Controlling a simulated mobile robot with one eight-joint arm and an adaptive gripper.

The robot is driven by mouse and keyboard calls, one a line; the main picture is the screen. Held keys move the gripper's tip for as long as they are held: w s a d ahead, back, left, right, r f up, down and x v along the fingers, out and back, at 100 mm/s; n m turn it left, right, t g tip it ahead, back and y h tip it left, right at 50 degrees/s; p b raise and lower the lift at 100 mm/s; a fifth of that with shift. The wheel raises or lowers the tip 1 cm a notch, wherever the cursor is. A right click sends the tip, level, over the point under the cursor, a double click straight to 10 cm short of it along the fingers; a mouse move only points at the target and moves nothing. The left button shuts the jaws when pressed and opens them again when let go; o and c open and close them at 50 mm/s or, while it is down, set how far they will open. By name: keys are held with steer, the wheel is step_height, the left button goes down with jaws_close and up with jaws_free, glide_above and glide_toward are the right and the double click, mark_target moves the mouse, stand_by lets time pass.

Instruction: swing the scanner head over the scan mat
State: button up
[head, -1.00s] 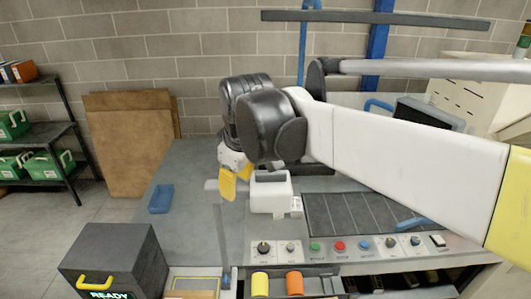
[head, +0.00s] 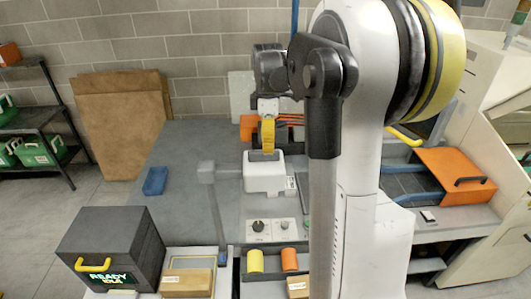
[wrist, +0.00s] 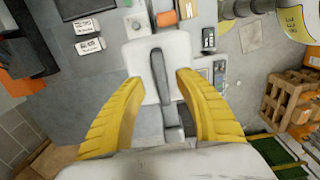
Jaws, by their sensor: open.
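The scanner head appears to be the white box (head: 263,181) with a dark grip bar on top, beside a grey post (head: 207,172) at the middle of the bench. My gripper (head: 267,145) is just above it, with yellow fingers pointing down. In the wrist view, my open fingers (wrist: 160,88) stand on either side of the dark grip bar (wrist: 157,70) on the white head (wrist: 136,58). I cannot tell whether they touch it. I cannot clearly make out the scan mat. My arm hides part of the bench right of the head.
A dark box with a lit READY display (head: 110,245) stands at front left. A small blue tray (head: 155,181) lies on the bench's left side. Yellow (head: 255,261) and orange (head: 289,260) rolls sit in front. An orange box (head: 455,175) is at right. The bench's left part is mostly clear.

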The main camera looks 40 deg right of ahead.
mark_target(267, 160)
steer(key=shift+f, duration=2.35)
jaws_close()
